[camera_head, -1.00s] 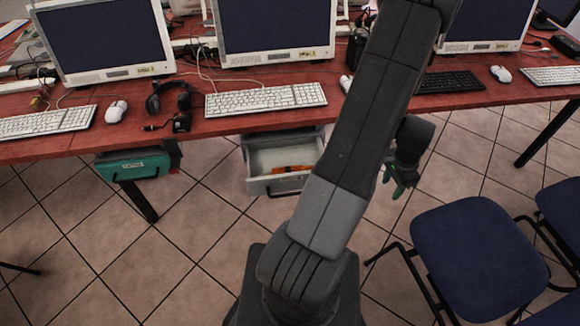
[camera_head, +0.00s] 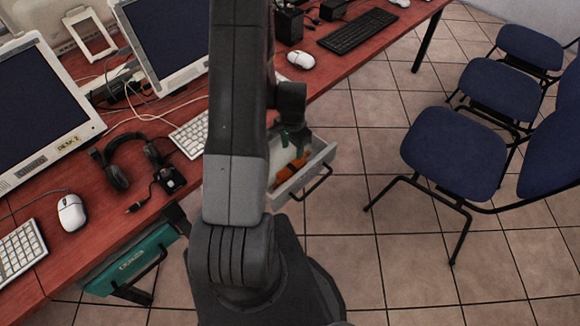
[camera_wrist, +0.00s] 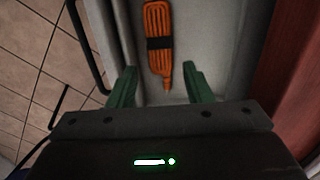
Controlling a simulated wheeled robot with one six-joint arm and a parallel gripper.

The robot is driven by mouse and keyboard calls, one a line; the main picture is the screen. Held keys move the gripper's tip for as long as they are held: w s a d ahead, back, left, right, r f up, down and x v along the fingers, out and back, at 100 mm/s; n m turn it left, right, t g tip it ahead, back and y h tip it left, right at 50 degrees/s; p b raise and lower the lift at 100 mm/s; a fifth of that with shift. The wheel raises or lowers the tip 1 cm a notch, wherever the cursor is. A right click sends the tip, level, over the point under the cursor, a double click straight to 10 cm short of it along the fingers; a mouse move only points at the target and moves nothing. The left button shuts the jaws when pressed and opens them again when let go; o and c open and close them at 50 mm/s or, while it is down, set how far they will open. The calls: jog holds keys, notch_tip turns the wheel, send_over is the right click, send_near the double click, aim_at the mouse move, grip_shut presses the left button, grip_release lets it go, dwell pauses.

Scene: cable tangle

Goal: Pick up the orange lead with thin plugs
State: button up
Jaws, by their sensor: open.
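An orange lead (camera_wrist: 158,22) lies in the open pale grey drawer (camera_wrist: 215,40), coiled in a flat bundle with a black band around it. One orange end points down toward the space between my fingers in the wrist view. Whether its plugs are thin cannot be told. In the head view the lead (camera_head: 291,172) shows partly inside the drawer (camera_head: 325,158), behind my arm. My gripper (camera_wrist: 158,82) is open, its two green fingers apart on either side of the lead's end, with nothing held. In the head view my gripper (camera_head: 296,140) is over the drawer.
The red desk (camera_head: 100,225) runs above the drawer, with monitors, keyboards, a headset (camera_head: 122,160) and a mouse (camera_head: 72,212). A teal drawer (camera_head: 135,262) is under the desk at lower left. Blue chairs (camera_head: 455,150) stand at right, with free tiled floor between.

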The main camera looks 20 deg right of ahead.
send_over(292, 168)
jog(key=f, duration=0.4)
jog(key=shift+w+d+f, duration=0.1)
jog(key=shift+w+d, duration=0.05)
jog(key=shift+w, duration=0.15)
jog(key=shift+s+a+f, duration=0.1)
jog(key=shift+f, duration=1.3)
jog(key=shift+s+a+f, duration=0.1)
jog(key=shift+f, duration=1.25)
jog(key=c, duration=0.7)
